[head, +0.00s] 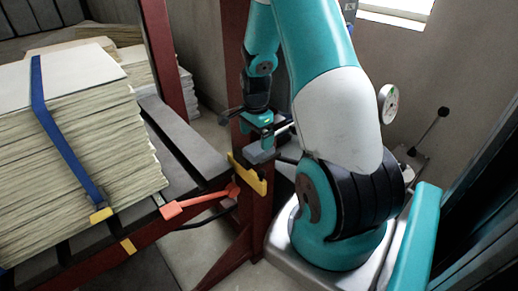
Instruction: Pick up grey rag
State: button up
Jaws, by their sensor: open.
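I cannot make out a grey rag anywhere in the head view. My arm reaches up and comes down again in the middle of the view. My gripper (264,146) hangs at its end, in front of a dark red upright post and just above a yellow bracket. The gripper is open, small and partly in shadow. I see no cloth in it. Whether it touches the post or bracket cannot be told.
A tall stack of pale sheets (70,130) with a blue strap (66,138) stands on a red-framed rack (150,243) at left. An orange-red handle (196,202) and the yellow bracket (249,176) sit near the rack's corner. More stacks (112,62) stand behind.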

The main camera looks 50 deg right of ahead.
aim_at(256, 148)
jog(key=shift+w+d+f+p, duration=0.15)
jog(key=shift+f+p, duration=0.35)
jog(key=shift+f, duration=1.1)
jog(key=shift+w+f+p, duration=0.1)
jog(key=shift+f+p, duration=0.35)
jog(key=shift+f, duration=1.15)
jog(key=c, duration=1)
